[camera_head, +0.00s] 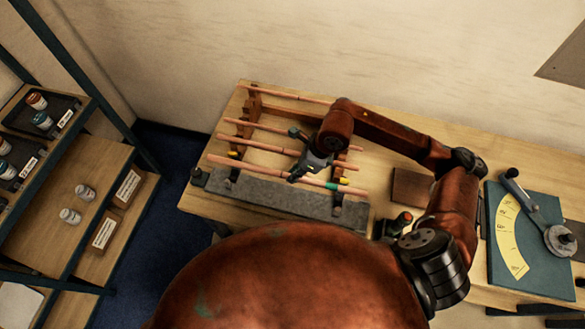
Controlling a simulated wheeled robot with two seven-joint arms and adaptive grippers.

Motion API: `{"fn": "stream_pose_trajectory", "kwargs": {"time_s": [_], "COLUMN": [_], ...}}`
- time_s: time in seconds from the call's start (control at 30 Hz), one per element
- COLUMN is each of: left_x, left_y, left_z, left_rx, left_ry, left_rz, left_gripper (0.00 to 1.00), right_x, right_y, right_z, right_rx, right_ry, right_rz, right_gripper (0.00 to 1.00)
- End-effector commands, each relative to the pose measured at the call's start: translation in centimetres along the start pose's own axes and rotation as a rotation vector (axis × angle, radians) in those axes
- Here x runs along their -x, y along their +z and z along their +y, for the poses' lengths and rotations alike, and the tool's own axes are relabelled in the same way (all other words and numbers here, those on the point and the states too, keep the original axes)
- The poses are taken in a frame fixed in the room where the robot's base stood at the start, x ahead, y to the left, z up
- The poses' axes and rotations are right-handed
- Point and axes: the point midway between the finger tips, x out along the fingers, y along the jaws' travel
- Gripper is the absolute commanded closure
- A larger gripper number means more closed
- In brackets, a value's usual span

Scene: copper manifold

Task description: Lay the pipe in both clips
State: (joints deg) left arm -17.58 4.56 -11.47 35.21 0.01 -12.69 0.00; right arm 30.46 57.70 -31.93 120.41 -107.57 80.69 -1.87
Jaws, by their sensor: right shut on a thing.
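The front copper pipe (258,170) runs left to right over a grey strip (290,200), with a green band right of its middle. My right gripper (293,177) reaches in from the right and is shut on this pipe near its middle. One clip (235,174) shows under the left part of the pipe, and another (338,199) under its right part. I cannot tell whether the pipe sits in them or is just above. My left gripper is out of view.
Several more copper pipes (256,145) lie on a wooden rack (254,102) behind. A brown block (411,188) and a teal gauge board (535,240) with a lever stand to the right. A shelf with jars (70,216) is at the left, past a gap of blue floor.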

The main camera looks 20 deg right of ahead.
Motion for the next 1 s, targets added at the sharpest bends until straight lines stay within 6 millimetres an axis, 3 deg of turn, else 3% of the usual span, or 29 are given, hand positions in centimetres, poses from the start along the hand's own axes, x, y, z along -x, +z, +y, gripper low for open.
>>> {"fn": "stream_pose_trajectory", "kwargs": {"time_s": [0.2,0.57,0.8,1.0], "left_x": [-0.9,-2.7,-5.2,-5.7], "left_y": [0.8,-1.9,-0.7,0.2], "left_z": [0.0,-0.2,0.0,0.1], "left_rx": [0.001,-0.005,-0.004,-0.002], "left_ry": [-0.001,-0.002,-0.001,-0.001], "left_rz": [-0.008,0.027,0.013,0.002], "left_gripper": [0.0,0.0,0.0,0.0], "right_x": [-1.9,-5.8,-7.8,-8.3], "right_y": [-0.8,-2.2,-3.1,-3.3], "right_z": [-0.1,-0.4,-0.6,-0.6], "right_rx": [-0.001,0.002,0.002,0.002], "right_ry": [0.002,0.002,0.001,0.001], "right_rz": [0.0,-0.001,0.0,-0.001], "right_gripper": [1.0,1.0,1.0,1.0]}}
